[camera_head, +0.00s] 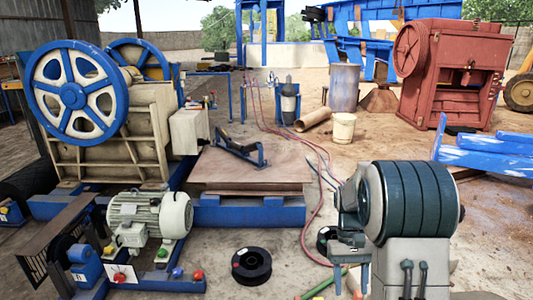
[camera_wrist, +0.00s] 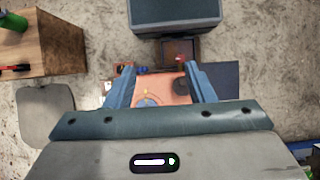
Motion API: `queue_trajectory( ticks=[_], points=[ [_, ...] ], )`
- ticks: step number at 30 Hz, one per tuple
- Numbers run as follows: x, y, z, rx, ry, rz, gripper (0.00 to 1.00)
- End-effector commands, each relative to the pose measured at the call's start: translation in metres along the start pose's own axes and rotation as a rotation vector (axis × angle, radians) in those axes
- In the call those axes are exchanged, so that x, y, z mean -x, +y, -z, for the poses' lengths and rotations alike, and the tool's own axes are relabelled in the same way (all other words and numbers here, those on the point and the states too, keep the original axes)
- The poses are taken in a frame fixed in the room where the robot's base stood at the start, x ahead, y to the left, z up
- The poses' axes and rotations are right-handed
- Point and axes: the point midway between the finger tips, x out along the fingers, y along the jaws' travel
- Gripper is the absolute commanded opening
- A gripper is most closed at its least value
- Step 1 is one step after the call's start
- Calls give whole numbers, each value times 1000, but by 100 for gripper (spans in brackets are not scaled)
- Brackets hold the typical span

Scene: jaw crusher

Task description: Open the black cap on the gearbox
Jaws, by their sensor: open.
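My gripper (camera_wrist: 158,82) shows in the wrist view with its two blue fingers spread apart and nothing held between them. A salmon-orange housing (camera_wrist: 178,90), possibly the gearbox, lies below and between the fingers. It has a small yellow part on top and a grey rounded part (camera_wrist: 147,103) near its lower left, partly hidden by my gripper body. I cannot make out a black cap for certain, nor the height of the fingers above the housing. In the head view my arm covers the lower right, and the housing cannot be made out there.
A wooden box (camera_wrist: 62,42) with a green object stands at upper left in the wrist view. The head view shows a crusher with a blue flywheel (camera_head: 73,95), a motor (camera_head: 148,213), a black spool (camera_head: 251,266) and a red machine (camera_head: 455,75). Hoses cross the floor.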

Motion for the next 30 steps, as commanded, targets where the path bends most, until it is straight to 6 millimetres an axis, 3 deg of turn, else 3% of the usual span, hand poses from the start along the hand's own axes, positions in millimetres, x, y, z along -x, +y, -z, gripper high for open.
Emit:
queue_trajectory(
  ticks=[1, 3, 12, 21, 30],
  points=[
    [18, -3, -16, 1, 33, 0, 49],
    [31, -7, -32, 0, 78, 1, 49],
    [79, -23, -102, -1, 265, 3, 49],
    [113, -38, -168, -3, 451, 7, 49],
    [134, -49, -229, -5, 634, 12, 49]
  ],
)
